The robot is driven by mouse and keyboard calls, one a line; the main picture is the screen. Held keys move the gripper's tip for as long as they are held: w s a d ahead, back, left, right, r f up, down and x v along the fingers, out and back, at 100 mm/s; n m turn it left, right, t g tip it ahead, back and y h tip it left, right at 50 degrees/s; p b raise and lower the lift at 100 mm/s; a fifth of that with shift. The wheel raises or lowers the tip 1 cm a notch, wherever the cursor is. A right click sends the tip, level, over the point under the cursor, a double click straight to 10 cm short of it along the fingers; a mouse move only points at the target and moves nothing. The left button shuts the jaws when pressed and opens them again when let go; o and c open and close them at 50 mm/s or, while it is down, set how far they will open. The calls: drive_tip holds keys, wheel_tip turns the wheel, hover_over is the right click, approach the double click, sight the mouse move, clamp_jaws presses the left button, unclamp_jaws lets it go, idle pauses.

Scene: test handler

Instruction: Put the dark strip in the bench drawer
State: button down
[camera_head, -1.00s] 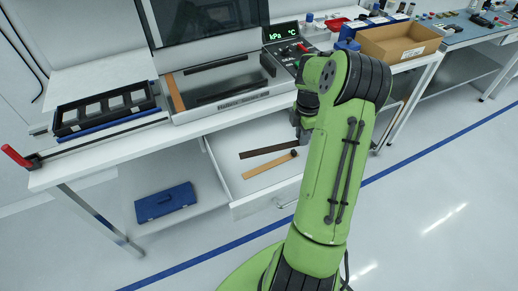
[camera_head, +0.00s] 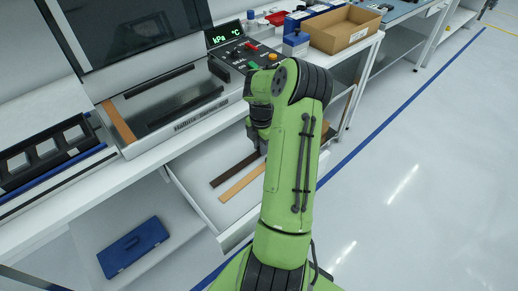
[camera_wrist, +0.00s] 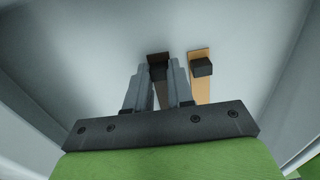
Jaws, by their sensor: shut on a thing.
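The dark strip (camera_head: 234,168) is inside the open white bench drawer (camera_head: 207,160), and its right end reaches my gripper. In the wrist view, the dark strip (camera_wrist: 158,58) runs between my gripper's (camera_wrist: 161,75) two grey fingers, which are shut on it. In the head view my gripper (camera_head: 262,146) points down into the drawer, its fingertips mostly hidden by my green arm. I cannot tell whether the strip rests on the drawer floor or hangs just above it. A tan strip (camera_head: 243,183) with a dark block (camera_wrist: 202,67) at its end lies beside it, apart from the fingers.
The test handler (camera_head: 180,123), with a lit display, stands on the bench above the drawer. A black tray (camera_head: 45,150) is at left, a cardboard box (camera_head: 345,28) at back right. A blue case (camera_head: 133,247) lies on the lower shelf. The floor at right is clear.

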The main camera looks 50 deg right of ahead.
drive_tip(key=shift+f, duration=0.2)
drive_tip(key=c, duration=1)
unclamp_jaws()
drive_tip(key=shift+f, duration=0.1)
